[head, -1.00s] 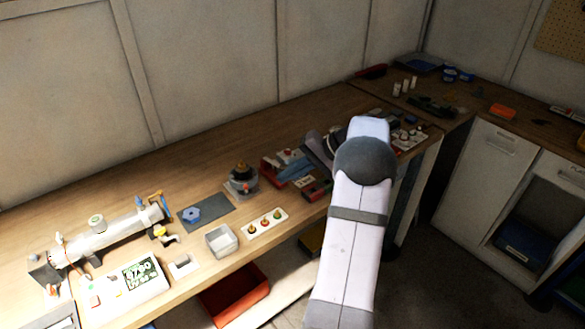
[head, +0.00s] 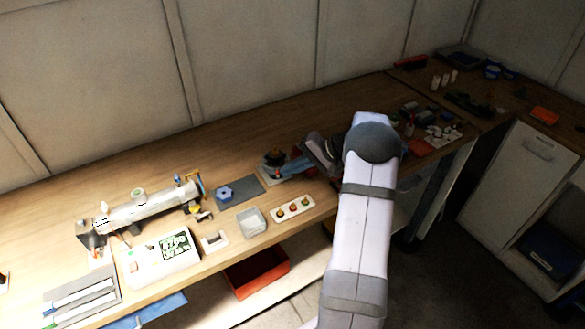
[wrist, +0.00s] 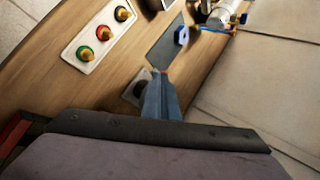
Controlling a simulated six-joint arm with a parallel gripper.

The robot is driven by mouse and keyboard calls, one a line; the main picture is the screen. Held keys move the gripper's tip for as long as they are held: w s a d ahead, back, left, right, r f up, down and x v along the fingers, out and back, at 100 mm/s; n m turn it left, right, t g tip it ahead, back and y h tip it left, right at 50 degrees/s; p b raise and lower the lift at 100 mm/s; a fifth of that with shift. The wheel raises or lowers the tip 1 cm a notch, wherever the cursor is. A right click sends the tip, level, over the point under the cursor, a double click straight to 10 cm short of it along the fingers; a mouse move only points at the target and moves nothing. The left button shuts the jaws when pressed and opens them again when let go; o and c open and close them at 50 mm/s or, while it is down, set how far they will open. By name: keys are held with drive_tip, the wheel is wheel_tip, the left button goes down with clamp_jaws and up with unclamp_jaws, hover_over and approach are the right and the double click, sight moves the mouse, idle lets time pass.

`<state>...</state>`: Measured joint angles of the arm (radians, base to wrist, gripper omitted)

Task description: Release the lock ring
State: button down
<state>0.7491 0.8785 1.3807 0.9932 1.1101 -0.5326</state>
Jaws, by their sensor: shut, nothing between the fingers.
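The silver reactor tube (head: 148,208) lies on the bench at the left, with an orange-yellow part (head: 193,183) at its right end. In the wrist view, the tube (wrist: 226,10) is at the top, with orange and blue pieces by its end. I cannot tell which part is the lock ring. A blue lobed piece (head: 225,192) lies on a grey mat (head: 247,186); it also shows in the wrist view (wrist: 182,35). My gripper (head: 283,173) is shut and empty, beside a dark-topped unit (head: 272,157). The blue fingers (wrist: 157,74) partly cover that unit in the wrist view.
A white holder (head: 306,211) with three coloured plugs and an open grey bin (head: 251,221) stand near the front edge. A display box (head: 165,258) sits before the tube. Small clutter lies right of my arm. Bare bench runs along the wall.

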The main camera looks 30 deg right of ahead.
drive_tip(key=a+m+h+b, duration=0.1)
drive_tip(key=a+b, duration=0.1)
drive_tip(key=b, duration=0.2)
drive_tip(key=w+a+m+t+h+b, duration=0.1)
drive_tip(key=a+m+b, duration=0.1)
drive_tip(key=b, duration=0.2)
drive_tip(key=shift+t, duration=0.3)
drive_tip(key=shift+s, duration=0.1)
